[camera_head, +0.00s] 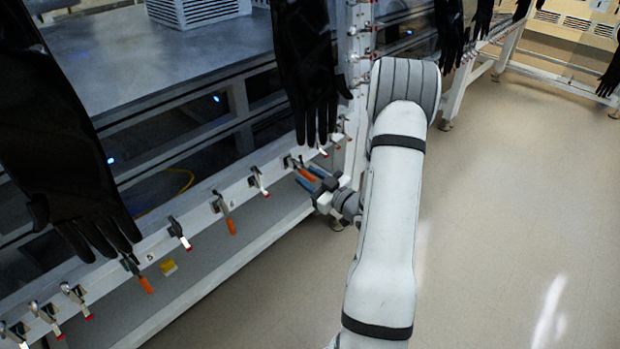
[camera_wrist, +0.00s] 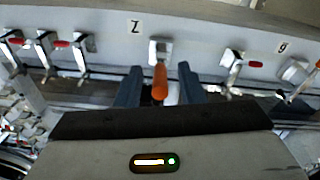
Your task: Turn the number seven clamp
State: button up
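The number seven clamp has an orange handle (camera_wrist: 160,82) and a metal base on the white rail, just right of a label (camera_wrist: 135,26) that looks like a 7. The handle points toward my gripper. My gripper (camera_wrist: 158,92) is open, with one blue-grey finger on each side of the handle and a visible gap on both sides. In the head view the orange handle (camera_head: 307,174) shows between the blue fingers of my gripper (camera_head: 311,179). The clamp's base is partly hidden there.
More clamps (camera_head: 178,232) with red or orange tips line the rail. In the wrist view, red-tipped clamps (camera_wrist: 232,66) flank the handle on both sides. Black gloves (camera_head: 305,70) hang above the rail, one close to my gripper. The floor (camera_head: 520,200) to the right is clear.

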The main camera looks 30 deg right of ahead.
jog(key=shift+w+a, duration=0.1)
jog(key=shift+w, duration=0.25)
jog(key=shift+c, duration=0.5)
grip_shut()
